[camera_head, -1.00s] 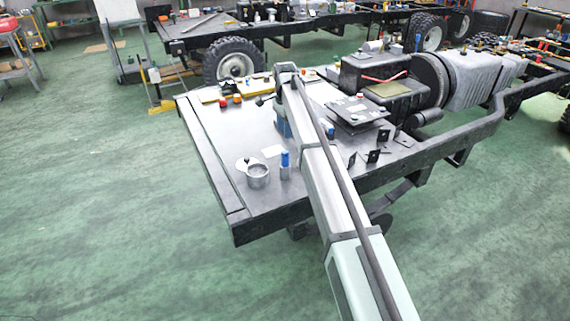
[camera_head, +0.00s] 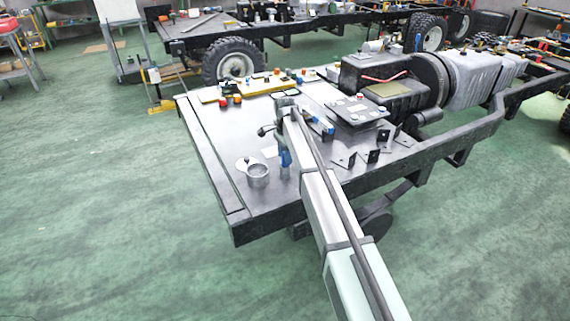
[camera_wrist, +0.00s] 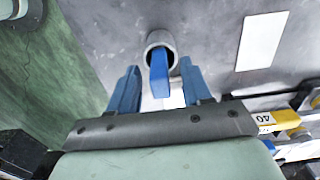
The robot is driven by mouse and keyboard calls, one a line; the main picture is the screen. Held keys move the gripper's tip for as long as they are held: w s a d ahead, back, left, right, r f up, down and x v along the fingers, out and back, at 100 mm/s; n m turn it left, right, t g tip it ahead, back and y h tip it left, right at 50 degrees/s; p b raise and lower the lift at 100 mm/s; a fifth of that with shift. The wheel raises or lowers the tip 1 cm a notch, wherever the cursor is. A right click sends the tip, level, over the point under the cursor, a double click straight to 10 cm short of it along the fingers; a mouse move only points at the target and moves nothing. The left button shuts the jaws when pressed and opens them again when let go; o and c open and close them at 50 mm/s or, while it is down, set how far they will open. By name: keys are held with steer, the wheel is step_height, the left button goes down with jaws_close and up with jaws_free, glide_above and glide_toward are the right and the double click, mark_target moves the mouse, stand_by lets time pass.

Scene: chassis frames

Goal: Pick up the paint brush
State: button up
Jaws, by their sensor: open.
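A blue upright handle (camera_wrist: 159,78), which I take to be the paint brush, stands in a small grey cylindrical holder (camera_wrist: 160,38) on the metal deck. No contact shows, and I cannot tell how much height lies between the fingertips and the handle. In the head view the fingers are hard to separate from the blue handle.
A white card (camera_wrist: 263,40) lies flat on the deck near the holder. A yellow tool (camera_wrist: 274,118) is at the right of the wrist view. Black brackets (camera_head: 373,156) stand right of my arm.

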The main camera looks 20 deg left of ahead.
steer(key=shift+f, duration=0.8)
jaws_close()
